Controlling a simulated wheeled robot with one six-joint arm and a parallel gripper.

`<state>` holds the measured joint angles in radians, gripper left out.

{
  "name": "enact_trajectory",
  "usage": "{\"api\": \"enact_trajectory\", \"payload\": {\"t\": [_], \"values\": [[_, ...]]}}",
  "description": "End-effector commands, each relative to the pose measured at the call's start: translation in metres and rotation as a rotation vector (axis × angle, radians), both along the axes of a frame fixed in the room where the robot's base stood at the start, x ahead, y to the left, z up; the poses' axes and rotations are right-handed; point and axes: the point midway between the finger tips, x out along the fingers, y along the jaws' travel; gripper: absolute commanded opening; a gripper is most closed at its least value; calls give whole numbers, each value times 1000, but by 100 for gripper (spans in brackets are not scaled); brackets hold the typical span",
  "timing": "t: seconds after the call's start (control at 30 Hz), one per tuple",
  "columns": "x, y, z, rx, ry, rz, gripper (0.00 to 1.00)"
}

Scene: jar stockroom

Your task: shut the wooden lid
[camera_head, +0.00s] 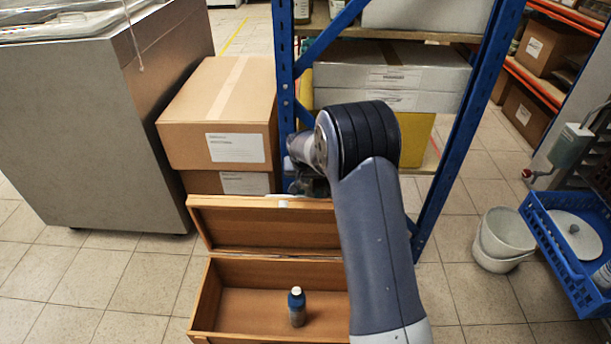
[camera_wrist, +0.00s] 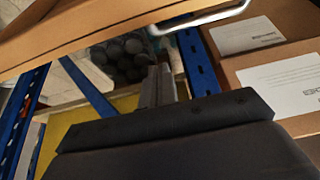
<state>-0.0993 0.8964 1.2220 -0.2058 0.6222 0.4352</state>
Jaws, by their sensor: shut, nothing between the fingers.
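The wooden box (camera_head: 203,300) stands open in the head view, with a small dark blue bottle (camera_head: 297,307) upright inside. Its wooden lid (camera_head: 262,227) is raised at the back of the box. A pale handle shows at the lid's top edge. In the wrist view the lid (camera_wrist: 95,38) crosses the top, with the pale handle (camera_wrist: 205,20) at its edge. My gripper (camera_wrist: 160,72) is shut and empty, below the lid edge in that view. In the head view it is near the lid's top edge, mostly hidden by my arm; whether it touches the lid is unclear.
Cardboard boxes (camera_head: 222,110) and a blue-framed shelf (camera_head: 286,70) stand close behind the lid. A grey cabinet (camera_head: 100,130) is at left. White buckets (camera_head: 503,238) and a blue crate (camera_head: 565,262) are at right. The floor left of the box is clear.

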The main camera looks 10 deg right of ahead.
Motion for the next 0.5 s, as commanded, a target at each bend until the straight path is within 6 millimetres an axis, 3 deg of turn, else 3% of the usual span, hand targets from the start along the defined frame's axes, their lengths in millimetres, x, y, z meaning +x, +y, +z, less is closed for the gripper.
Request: {"api": "enact_trajectory", "payload": {"t": [0.03,0.17,0.5], "values": [[4,-1,-14,0,3,0,0],[16,-4,-39,-1,2,0,0],[-19,4,-38,0,0,1,0]]}}
